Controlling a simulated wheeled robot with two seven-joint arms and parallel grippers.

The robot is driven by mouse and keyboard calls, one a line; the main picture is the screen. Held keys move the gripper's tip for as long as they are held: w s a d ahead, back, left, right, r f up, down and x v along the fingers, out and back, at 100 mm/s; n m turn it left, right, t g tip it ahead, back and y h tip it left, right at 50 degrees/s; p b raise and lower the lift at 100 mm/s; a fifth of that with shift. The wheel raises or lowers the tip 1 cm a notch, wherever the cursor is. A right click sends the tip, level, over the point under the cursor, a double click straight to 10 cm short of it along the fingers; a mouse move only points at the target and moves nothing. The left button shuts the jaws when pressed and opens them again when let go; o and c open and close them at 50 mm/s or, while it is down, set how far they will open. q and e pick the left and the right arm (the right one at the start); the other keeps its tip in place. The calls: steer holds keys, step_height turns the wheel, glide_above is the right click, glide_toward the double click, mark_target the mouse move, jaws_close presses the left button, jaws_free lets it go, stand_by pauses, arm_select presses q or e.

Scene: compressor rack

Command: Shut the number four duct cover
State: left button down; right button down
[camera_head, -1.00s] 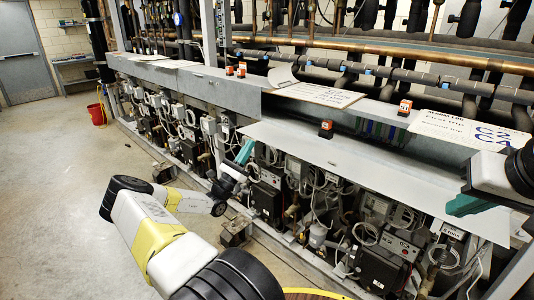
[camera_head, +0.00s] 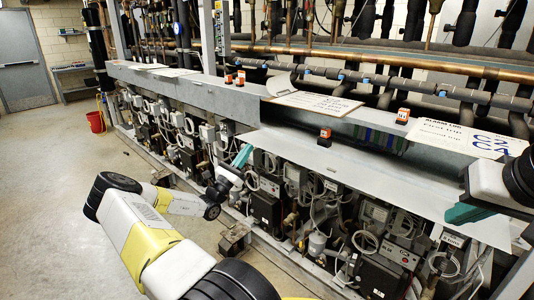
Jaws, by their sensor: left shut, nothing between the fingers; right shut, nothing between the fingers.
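The duct cover (camera_head: 350,164) is a long grey flat panel. It stands open, sticking out from the front of the long grey duct, with a dark gap and coloured wires behind it. I cannot read a number on it. My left gripper (camera_head: 243,155), with teal fingers, is shut and empty just below the panel's left corner. My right gripper (camera_head: 468,213), also teal, is shut and empty by the panel's right part, overlapping it in view. I cannot tell whether either gripper touches the panel.
A white sign (camera_head: 320,102) and an alarm sign (camera_head: 465,137) lie on the ledge. Compressor controls and cables (camera_head: 270,200) fill the space below. Open floor (camera_head: 60,200) lies left, with a red bucket (camera_head: 95,122).

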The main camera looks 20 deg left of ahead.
arm_select(q)
steer(key=w+d+r+g+y, duration=0.1)
steer(key=w+r+g+y, duration=0.1)
steer(key=r+g, duration=0.3)
steer(key=w+d+r+g+y, duration=0.1)
steer(key=w+r+g, duration=0.4)
steer(key=r, duration=0.5)
steer(key=shift+w+d+r+y, duration=0.25)
steer(key=shift+w+d+y, duration=0.05)
steer(key=shift+d+y, duration=0.15)
steer(key=shift+a, duration=0.1)
